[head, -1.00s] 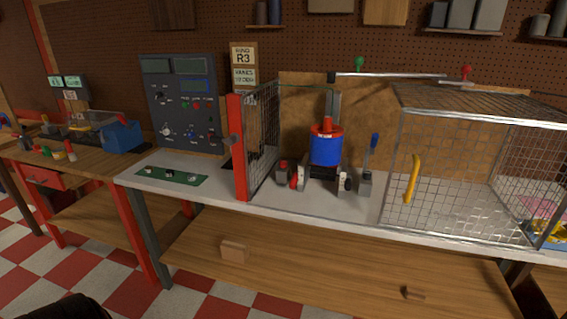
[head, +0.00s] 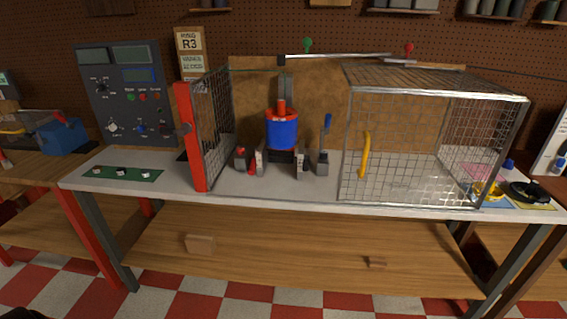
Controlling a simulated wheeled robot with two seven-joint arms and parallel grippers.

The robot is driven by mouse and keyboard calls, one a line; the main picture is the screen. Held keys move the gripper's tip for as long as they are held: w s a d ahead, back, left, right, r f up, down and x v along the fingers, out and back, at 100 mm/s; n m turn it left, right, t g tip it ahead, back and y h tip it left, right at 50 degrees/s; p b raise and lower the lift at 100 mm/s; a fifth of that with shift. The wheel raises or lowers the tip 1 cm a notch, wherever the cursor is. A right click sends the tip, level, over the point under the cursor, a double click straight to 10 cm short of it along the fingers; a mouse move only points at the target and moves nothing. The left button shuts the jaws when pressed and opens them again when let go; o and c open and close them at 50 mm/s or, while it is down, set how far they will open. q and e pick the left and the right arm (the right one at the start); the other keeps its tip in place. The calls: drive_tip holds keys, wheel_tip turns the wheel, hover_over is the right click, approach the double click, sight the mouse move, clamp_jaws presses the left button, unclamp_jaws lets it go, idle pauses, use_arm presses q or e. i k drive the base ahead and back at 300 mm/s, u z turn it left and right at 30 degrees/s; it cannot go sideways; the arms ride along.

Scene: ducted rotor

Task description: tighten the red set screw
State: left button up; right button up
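A blue cylinder (head: 282,133) with a red top and a red upright piece (head: 281,107) stands on a grey and black stand (head: 300,160) in the middle of the bench. Small red parts (head: 252,168) sit at the left foot of the stand. I cannot make out which red part is the set screw; it is too small or hidden at this distance. Neither of my grippers is in view.
The white bench top (head: 330,198) carries an open mesh gate with a red post (head: 190,138), a wire cage with a yellow handle (head: 365,155), a blue-handled lever (head: 325,135) and a green board (head: 122,173). A control panel (head: 125,95) stands behind left. Checkered floor lies in front.

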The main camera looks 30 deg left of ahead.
sight(240, 150)
drive_tip(key=k, duration=0.5)
drive_tip(key=u, duration=0.5)
drive_tip(key=i, duration=1.3)
drive_tip(key=z, duration=0.35)
